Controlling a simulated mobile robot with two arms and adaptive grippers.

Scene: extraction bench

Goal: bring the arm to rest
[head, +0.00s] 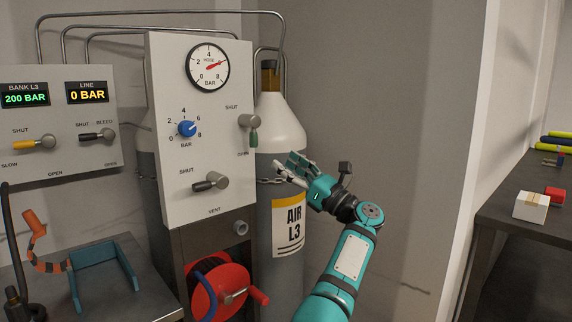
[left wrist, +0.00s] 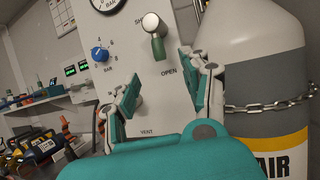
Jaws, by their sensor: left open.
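My left gripper (head: 287,165) is open and empty in the head view, in front of the chained grey cylinder (head: 288,222) marked AIR L3. In the left wrist view its two fingers (left wrist: 168,78) stand apart with nothing between them. The green-handled valve (head: 252,130) on the white panel (head: 190,75) is to the left of and above the gripper, apart from it. Its handle points down towards OPEN. It also shows beyond the fingers in the left wrist view (left wrist: 157,38). My right gripper is not in view.
The panel holds a gauge (head: 208,68), a blue knob (head: 187,128) and a black vent lever (head: 205,184). A red hose reel (head: 218,292) sits below. A dark bench (head: 520,225) with a white box (head: 530,207) is at right. The wall between looks clear.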

